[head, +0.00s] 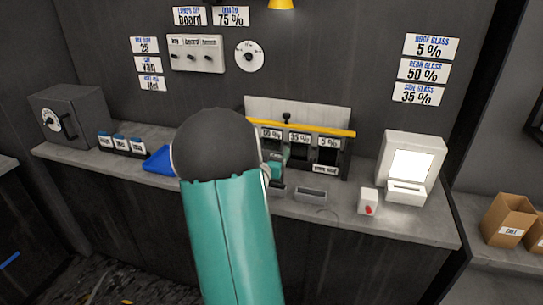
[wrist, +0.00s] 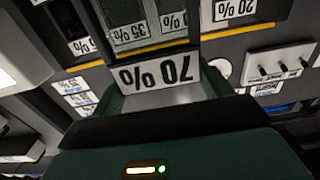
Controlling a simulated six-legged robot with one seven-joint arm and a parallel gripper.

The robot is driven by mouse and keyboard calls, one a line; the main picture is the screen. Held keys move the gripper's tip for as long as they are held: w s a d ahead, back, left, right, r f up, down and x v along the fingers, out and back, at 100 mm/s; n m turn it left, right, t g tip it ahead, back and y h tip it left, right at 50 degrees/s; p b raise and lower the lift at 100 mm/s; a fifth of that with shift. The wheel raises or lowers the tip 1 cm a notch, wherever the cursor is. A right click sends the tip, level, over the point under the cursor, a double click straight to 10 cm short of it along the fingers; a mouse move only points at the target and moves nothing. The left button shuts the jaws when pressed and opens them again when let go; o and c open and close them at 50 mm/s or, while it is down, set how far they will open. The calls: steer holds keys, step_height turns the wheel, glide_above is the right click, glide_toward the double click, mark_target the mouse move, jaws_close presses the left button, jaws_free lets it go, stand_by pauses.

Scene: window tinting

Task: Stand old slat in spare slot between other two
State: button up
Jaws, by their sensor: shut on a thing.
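A slat with a white plate reading 70 % (wrist: 158,72), upside down in the wrist view, is held in my gripper (wrist: 160,98). In the head view my teal gripper (head: 275,172) is at the front left of the rack, and my arm hides part of it. The rack (head: 345,160) has a yellow top bar and plates reading 50 % (head: 270,133), 35 % (head: 299,138) and 5 % (head: 328,142). In the wrist view the 35 % plate (wrist: 135,32) is behind the held slat. I cannot tell whether the slat touches the rack.
A small grey box (head: 312,195) and a white box with a red button (head: 368,202) stand on the counter (head: 420,225). A white machine with a lit screen (head: 411,165) is at right. A blue item (head: 158,160) and a safe (head: 70,115) are at left.

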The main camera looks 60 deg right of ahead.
steer(key=shift+f, duration=0.65)
steer(key=o, duration=1.2)
steer(key=shift+o, duration=0.2)
steer(key=s+a, duration=0.2)
steer(key=a, duration=1)
steer(key=shift+w, duration=0.1)
